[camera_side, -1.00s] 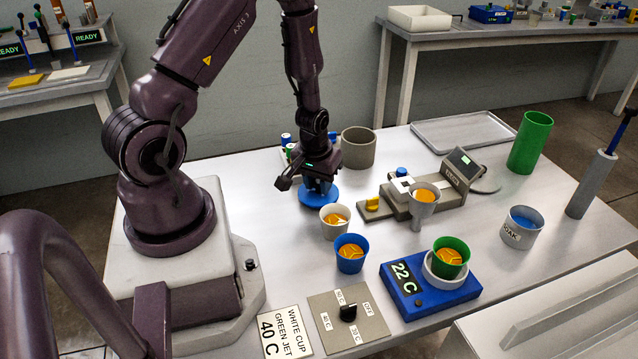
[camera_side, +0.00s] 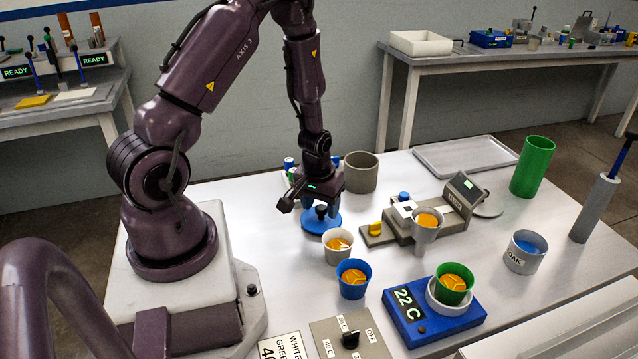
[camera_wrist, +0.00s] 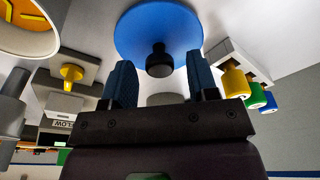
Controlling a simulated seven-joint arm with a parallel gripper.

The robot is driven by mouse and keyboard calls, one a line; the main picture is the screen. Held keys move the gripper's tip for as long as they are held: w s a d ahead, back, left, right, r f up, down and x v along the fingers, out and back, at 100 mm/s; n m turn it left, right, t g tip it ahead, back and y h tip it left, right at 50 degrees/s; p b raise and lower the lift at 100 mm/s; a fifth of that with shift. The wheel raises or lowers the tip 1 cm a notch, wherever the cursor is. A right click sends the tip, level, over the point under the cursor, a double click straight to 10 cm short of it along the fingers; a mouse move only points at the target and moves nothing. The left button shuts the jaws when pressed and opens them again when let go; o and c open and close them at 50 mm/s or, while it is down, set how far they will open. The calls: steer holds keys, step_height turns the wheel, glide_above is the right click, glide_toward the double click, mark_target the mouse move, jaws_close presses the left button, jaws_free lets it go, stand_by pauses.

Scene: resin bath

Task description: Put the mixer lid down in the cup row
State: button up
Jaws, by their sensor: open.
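The mixer lid, a blue disc with a black knob (camera_side: 327,224), lies on the white table just behind the white cup (camera_side: 338,243), in line with it and the blue cup (camera_side: 353,280). My gripper (camera_side: 321,207) is over the lid, fingers pointing down. In the wrist view the lid (camera_wrist: 135,30) and its knob are ahead of my gripper (camera_wrist: 160,78); the blue fingers are apart, one on each side of the knob, with gaps between. The gripper holds nothing.
A grey open pot (camera_side: 361,173) stands behind the lid. A grey device with a funnel (camera_side: 427,228) is to the right. Small bottles (camera_side: 289,164) stand behind my gripper.

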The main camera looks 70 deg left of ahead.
mark_target(318, 223)
steer(key=d+r+m+t, duration=0.15)
steer(key=d+r, duration=0.35)
steer(key=r, duration=0.6)
steer(key=d+r+m+t, duration=0.15)
steer(key=d+r, duration=0.25)
steer(key=r, duration=0.7)
steer(key=s+d+r+m+t+h, duration=0.1)
steer(key=s+d+r+m, duration=0.5)
steer(key=s+d+r, duration=0.2)
steer(key=shift+d+r, duration=0.2)
steer(key=shift+r, duration=0.65)
